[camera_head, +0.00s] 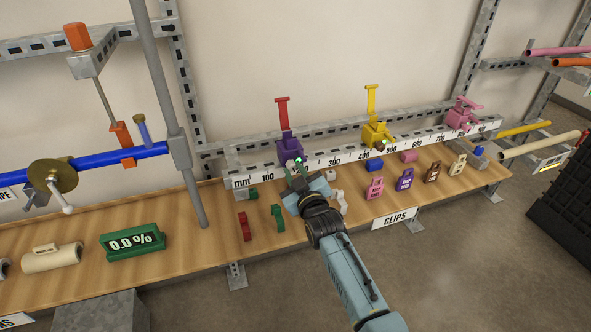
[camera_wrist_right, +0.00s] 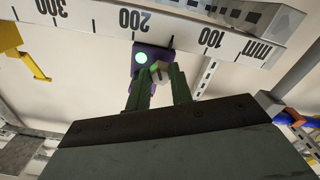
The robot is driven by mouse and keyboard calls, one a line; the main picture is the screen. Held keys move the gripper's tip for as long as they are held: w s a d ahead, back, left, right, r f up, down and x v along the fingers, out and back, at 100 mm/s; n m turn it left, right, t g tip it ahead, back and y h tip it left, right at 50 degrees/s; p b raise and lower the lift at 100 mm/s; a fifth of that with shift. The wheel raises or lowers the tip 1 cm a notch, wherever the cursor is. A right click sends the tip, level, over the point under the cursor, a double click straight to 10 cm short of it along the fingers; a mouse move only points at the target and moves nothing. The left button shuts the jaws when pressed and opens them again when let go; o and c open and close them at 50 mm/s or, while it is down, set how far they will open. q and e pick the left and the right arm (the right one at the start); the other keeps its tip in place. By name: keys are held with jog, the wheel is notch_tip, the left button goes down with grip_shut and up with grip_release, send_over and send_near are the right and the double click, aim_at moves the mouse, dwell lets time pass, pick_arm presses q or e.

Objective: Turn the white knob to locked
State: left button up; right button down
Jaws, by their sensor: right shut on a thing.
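The purple clamp (camera_head: 290,147) with an upright red lever (camera_head: 282,110) sits on the white millimetre scale (camera_head: 345,156), near the 200 mark. My right gripper (camera_head: 297,170) reaches up to the front of this clamp. In the right wrist view, its two dark green fingers (camera_wrist_right: 163,84) stand at the purple clamp (camera_wrist_right: 147,54), shut on a small white knob (camera_wrist_right: 161,73) at its front. The knob is partly hidden by the fingers, and I cannot read its turn. A round green light (camera_wrist_right: 141,57) glows beside it. My left gripper is not in view.
A yellow clamp (camera_head: 376,135) and a pink clamp (camera_head: 462,115) stand further right on the scale. Several coloured clips lie on the wooden shelf (camera_head: 178,220) below.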

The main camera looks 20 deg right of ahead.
jog(key=shift+m+p, duration=0.45)
jog(key=shift+m, duration=1.25)
jog(key=c, duration=1.2)
grip_release()
jog(key=shift+c, duration=0.2)
jog(key=shift+s, duration=0.1)
jog(key=s+p, duration=0.1)
jog(key=s, duration=1.2)
jog(key=shift+d+p, duration=0.2)
jog(key=shift+p, duration=0.15)
jog(key=shift+s, duration=0.1)
